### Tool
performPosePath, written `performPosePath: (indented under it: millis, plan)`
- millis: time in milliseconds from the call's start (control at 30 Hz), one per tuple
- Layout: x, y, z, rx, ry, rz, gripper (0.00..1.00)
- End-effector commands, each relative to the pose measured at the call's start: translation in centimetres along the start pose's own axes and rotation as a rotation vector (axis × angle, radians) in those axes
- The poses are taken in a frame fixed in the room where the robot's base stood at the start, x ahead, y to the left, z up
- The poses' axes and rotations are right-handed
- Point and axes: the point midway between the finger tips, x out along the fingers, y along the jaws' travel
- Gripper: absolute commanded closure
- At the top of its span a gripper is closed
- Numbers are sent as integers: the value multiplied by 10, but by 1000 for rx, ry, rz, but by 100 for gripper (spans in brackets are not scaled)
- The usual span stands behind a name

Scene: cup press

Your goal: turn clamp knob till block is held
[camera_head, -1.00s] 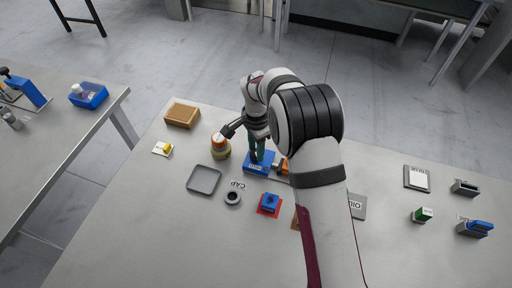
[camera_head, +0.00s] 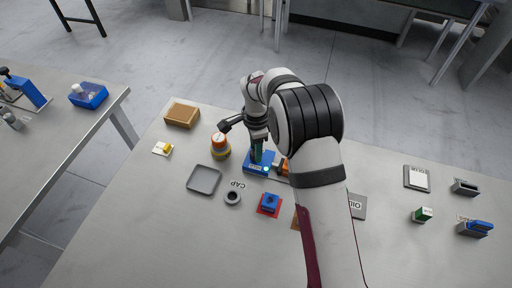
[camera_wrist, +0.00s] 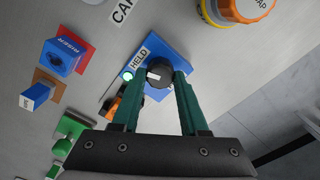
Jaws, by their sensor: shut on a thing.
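The blue clamp (camera_head: 254,170) stands on the table below my gripper (camera_head: 257,152). It also shows in the wrist view (camera_wrist: 181,47), with a HELD label and a small lamp (camera_wrist: 127,76) glowing pale green. The black round knob (camera_wrist: 158,70) with a white mark is on the clamp between my green fingers. My gripper is shut on this knob. An orange and black part (camera_wrist: 113,104) is at the clamp's side, partly behind my left finger. I cannot tell how the block sits in the clamp.
An orange-topped round container (camera_head: 219,143) stands just left of the clamp. A grey tray (camera_head: 204,179), a grey ring (camera_head: 232,198) by the CAP label and a blue part on a red mat (camera_head: 269,203) lie nearer. A brown box (camera_head: 182,115) is at the far left.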

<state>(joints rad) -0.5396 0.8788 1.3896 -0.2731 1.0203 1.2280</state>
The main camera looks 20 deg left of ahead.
Motion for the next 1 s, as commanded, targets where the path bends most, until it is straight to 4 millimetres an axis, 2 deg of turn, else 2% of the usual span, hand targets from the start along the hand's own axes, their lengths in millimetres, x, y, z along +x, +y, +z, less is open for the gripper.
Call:
performPosePath:
  millis: [33,200,467,567,667,900,1000]
  plan:
    - [0,1,1,1,-2,3,55]
    - [0,0,1,0,-1,2,26]
    - [-1,0,0,-1,-1,0,26]
    - [-10,-1,0,-2,0,-3,26]
    - [-32,-1,0,0,0,-5,26]
    - [-110,-1,0,0,0,-5,26]
    - [-134,-1,0,0,0,-3,26]
